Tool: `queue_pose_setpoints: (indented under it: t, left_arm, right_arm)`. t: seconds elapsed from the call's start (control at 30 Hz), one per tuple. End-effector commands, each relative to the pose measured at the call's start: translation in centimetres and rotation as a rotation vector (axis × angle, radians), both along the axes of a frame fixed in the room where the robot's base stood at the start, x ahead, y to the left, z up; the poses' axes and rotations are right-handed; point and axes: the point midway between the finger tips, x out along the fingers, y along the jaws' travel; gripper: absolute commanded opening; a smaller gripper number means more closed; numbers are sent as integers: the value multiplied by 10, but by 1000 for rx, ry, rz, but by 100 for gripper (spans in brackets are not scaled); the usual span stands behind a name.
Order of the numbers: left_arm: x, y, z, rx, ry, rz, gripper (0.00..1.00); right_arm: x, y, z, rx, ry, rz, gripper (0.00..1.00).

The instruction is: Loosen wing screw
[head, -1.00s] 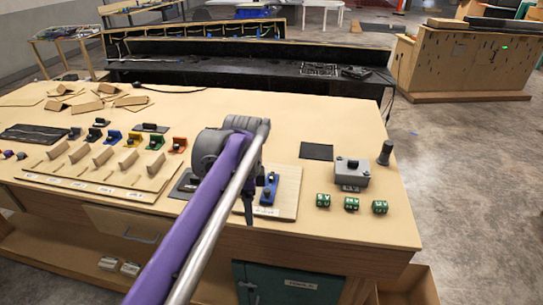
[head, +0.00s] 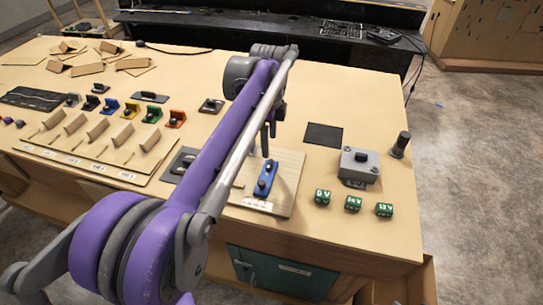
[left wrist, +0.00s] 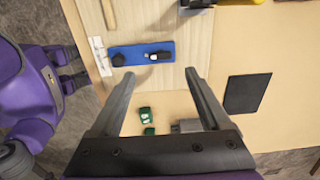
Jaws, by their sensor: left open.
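A blue block (head: 265,179) with two small dark fittings on top sits on a pale wooden board (head: 285,190) near the table's front edge. In the left wrist view the blue block (left wrist: 141,53) carries a round black knob (left wrist: 118,60) and a dark piece with a white spot (left wrist: 158,57). I cannot tell for sure which is the wing screw. My left gripper (head: 269,137) points down above the board, just behind the block. In the left wrist view its open, empty fingers (left wrist: 160,74) have their tips beside the block, not around it. My right gripper is not in view.
Coloured blocks (head: 132,111) and wooden pieces (head: 92,146) fill the left. My arm hides part of the table's middle.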

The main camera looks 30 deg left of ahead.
Motion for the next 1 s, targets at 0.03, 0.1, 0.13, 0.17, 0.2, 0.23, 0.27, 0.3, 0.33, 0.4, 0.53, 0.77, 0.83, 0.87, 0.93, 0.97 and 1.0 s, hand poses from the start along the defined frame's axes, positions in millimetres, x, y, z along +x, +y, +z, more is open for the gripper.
queue_pose_setpoints:
  t: [0.03,0.1,0.13,0.17,0.2,0.23,0.27,0.3,0.33,0.4,0.53,0.77,0.83,0.87,0.93,0.97,1.0]
  left_arm:
    - [0,0,-12,0,1,0,80]
    - [0,0,-26,0,1,0,80]
    - [0,0,-32,0,0,0,80]
    - [0,0,-38,0,0,0,80]
    - [0,0,-45,0,0,0,80]
    - [0,0,-50,0,0,0,80]
    - [0,0,-54,0,0,0,80]
    - [0,0,-60,0,0,0,80]
    - [0,0,-64,0,0,0,80]
    - [0,0,-71,0,0,0,80]
    - [0,0,-79,0,0,0,80]
    - [0,0,-80,0,0,0,80]
    - [0,0,-80,0,0,0,78]
    - [0,0,-80,0,0,0,73]
    - [0,0,-80,0,0,0,60]
    - [0,0,-80,0,0,0,55]
    - [0,0,-80,0,0,0,48]
  right_arm:
    - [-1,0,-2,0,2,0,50]
    - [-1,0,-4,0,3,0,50]
    - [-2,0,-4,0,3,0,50]
    - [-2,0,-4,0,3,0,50]
    - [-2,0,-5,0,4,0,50]
    - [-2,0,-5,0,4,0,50]
    - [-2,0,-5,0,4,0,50]
    - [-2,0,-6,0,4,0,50]
    - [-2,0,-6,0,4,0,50]
    - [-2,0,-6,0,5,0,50]
    - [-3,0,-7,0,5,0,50]
    - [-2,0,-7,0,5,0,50]
    - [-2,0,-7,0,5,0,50]
    - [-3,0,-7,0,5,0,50]
    - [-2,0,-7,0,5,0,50]
    - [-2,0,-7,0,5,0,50]
    - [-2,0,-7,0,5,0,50]
